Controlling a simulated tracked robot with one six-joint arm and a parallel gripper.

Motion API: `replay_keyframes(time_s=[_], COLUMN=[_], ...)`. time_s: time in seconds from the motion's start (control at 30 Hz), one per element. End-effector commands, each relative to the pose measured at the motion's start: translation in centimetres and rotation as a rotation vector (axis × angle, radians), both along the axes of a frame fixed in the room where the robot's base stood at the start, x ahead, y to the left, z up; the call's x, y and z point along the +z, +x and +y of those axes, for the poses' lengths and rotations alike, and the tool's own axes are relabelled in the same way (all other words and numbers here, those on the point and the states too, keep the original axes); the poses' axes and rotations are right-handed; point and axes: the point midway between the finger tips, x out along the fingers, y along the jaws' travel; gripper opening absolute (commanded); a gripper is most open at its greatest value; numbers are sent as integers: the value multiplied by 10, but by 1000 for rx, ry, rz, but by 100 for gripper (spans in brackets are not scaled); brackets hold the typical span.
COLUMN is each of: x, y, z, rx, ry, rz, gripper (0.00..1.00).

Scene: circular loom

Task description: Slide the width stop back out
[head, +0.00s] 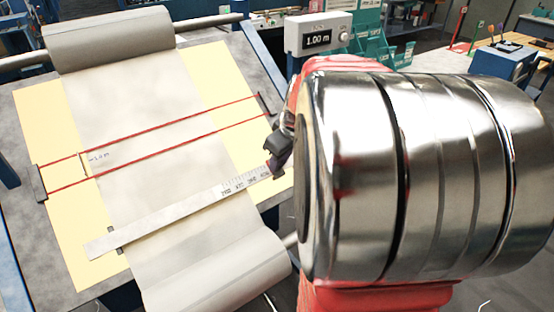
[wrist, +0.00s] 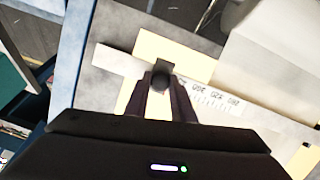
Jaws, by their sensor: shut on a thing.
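The width stop (wrist: 161,73) is a small dark block with a rounded knob, seen in the wrist view on the pale ruler bar. My gripper (wrist: 161,84) is shut on its knob, with a finger on each side. The ruler (head: 180,212) runs slantwise across the grey fabric in the head view, its printed numbers near its right end; it also shows in the wrist view (wrist: 205,92). In the head view my gripper (head: 277,157) is at the ruler's right end, and the stop is hard to tell apart from the dark fingers.
Grey fabric (head: 130,105) runs from a roll (head: 110,38) over a yellow-topped sloping table (head: 45,115). Two red lines (head: 165,138) cross it between dark end bars. A display box (head: 320,38) reading 1.00 m stands behind. My arm covers the right side.

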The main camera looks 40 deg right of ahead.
Motion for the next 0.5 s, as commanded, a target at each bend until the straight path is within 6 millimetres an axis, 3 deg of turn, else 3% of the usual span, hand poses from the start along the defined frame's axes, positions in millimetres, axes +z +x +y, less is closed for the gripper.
replay_keyframes(time_s=[0.27,0.5], x=[1,1], y=[1,1], z=[-4,-2], rx=[-2,0], ry=[-10,-7], rz=[-3,-2], gripper=[41,42])
